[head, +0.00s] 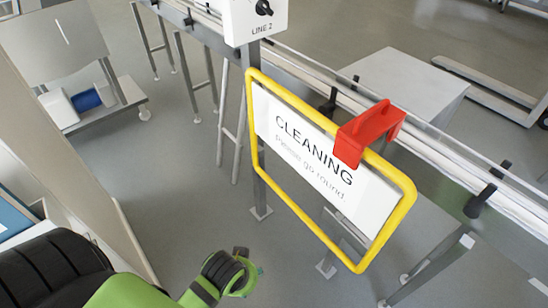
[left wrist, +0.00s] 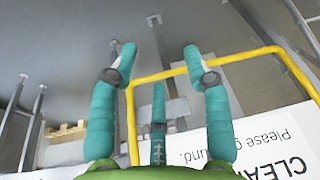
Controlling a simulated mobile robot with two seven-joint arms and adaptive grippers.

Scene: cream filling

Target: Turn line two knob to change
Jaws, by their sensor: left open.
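A white control box (head: 254,22) marked LINE 2 is cut off by the top edge of the head view. Its black knob (head: 264,8) faces me; the setting it points to cannot be read. My left arm comes in at the bottom left of the head view, its wrist end low and well below the box; the fingers are hard to make out there. In the left wrist view my left gripper (left wrist: 159,62) has its teal fingers spread, with nothing between them. The knob is not in the left wrist view. My right gripper is not in view.
A yellow-framed sign (head: 250,120) reading CLEANING, please go round, hangs below the box, held by a red clip (head: 372,128). The yellow frame (left wrist: 132,130) lies just beyond my fingers. A conveyor rail (head: 440,155) runs behind.

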